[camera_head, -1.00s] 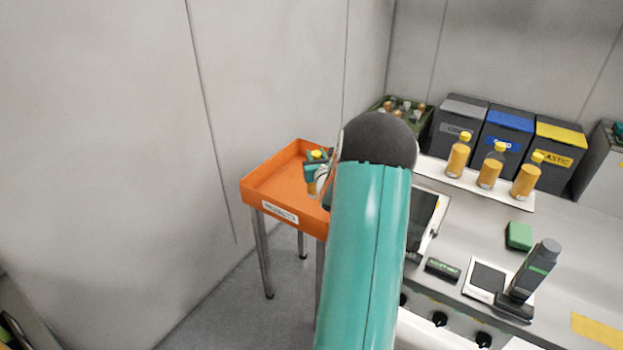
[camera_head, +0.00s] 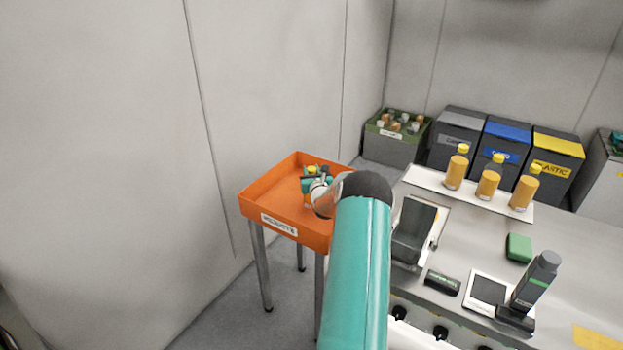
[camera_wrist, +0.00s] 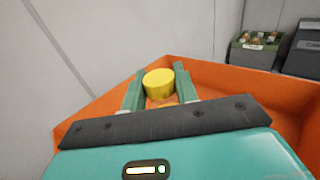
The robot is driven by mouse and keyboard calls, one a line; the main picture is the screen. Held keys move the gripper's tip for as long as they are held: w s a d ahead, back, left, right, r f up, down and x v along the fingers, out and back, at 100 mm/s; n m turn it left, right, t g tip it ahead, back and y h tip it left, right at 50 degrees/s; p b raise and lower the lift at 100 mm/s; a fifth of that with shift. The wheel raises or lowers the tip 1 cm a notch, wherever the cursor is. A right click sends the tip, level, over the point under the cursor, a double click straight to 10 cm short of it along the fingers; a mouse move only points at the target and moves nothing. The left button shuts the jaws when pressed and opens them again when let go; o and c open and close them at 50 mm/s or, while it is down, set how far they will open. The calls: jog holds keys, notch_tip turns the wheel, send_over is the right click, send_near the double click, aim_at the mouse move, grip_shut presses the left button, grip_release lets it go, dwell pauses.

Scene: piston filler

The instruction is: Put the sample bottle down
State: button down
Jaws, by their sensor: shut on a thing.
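The sample bottle has a yellow cap (camera_wrist: 159,83) and an orange-yellow body, which is mostly hidden below the cap in the wrist view. My gripper (camera_wrist: 160,92) is shut on it, with one green finger on each side. In the head view my gripper (camera_head: 315,184) and the bottle are small and partly hidden by my arm. They are over the orange tray (camera_head: 265,215), inside its walls. I cannot tell whether the bottle's base touches the tray floor.
The tray stands on metal legs beside the wall, with bare floor showing in its left part. Several similar bottles (camera_head: 488,180) stand on a white shelf at the right. A green crate (camera_head: 388,145) and grey bins (camera_head: 500,144) are behind.

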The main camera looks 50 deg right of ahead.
jog(key=shift+f, duration=1.5)
jog(key=c, duration=1.1)
grip_release()
jog(key=shift+f, duration=0.1)
